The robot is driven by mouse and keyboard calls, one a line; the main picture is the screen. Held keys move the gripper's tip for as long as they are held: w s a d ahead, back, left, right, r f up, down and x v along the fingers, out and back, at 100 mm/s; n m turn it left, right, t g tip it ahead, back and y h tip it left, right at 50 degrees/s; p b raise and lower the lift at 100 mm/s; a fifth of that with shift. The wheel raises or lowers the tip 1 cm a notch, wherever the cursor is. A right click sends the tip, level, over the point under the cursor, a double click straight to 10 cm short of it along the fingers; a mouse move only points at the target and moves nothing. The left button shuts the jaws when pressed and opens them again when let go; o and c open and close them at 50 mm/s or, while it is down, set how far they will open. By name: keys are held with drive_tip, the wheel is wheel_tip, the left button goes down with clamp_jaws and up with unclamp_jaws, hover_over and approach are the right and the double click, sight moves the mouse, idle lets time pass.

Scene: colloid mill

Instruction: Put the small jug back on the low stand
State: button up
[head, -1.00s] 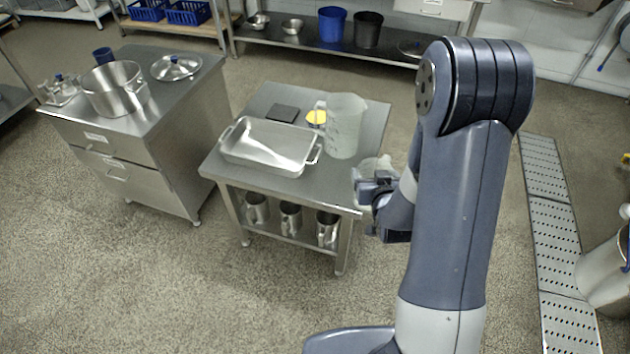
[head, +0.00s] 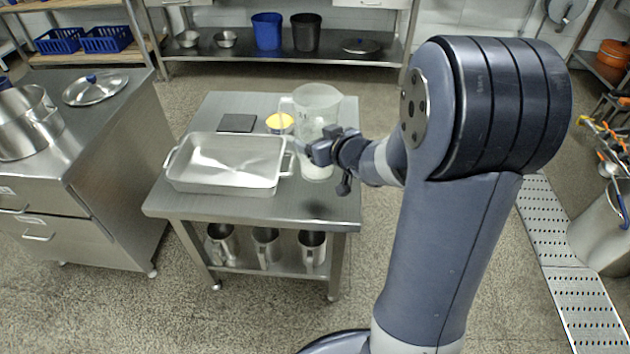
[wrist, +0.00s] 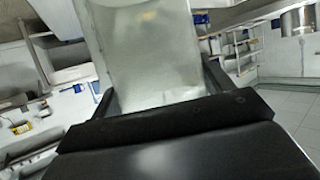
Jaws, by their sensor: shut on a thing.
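The low stand (head: 310,208) is a steel table with a lower shelf, in the middle of the head view. My gripper (head: 325,152) is over its right part, shut on the small jug (head: 317,172), a clear plastic jug partly hidden by the jaws. In the wrist view the translucent jug wall (wrist: 150,50) rises between my fingers (wrist: 155,100). In the head view a larger clear jug (head: 312,100) stands behind it on the top, and the two overlap. I cannot tell whether the small jug touches the top.
A steel roasting pan (head: 225,187) fills the left front of the top. A dark square plate (head: 237,123) and a yellow round thing (head: 279,122) lie behind it. Several steel pitchers (head: 265,247) stand on the lower shelf. The front right of the top is clear.

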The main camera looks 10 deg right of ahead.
wheel_tip(320, 180, down, 8)
drive_tip(key=b, duration=0.3)
drive_tip(key=shift+f, duration=0.1)
drive_tip(key=o, duration=1.1)
drive_tip(key=shift+o, duration=0.2)
drive_tip(key=shift+r, duration=0.3)
drive_tip(key=p+v, duration=0.3)
drive_tip(key=v, duration=0.9)
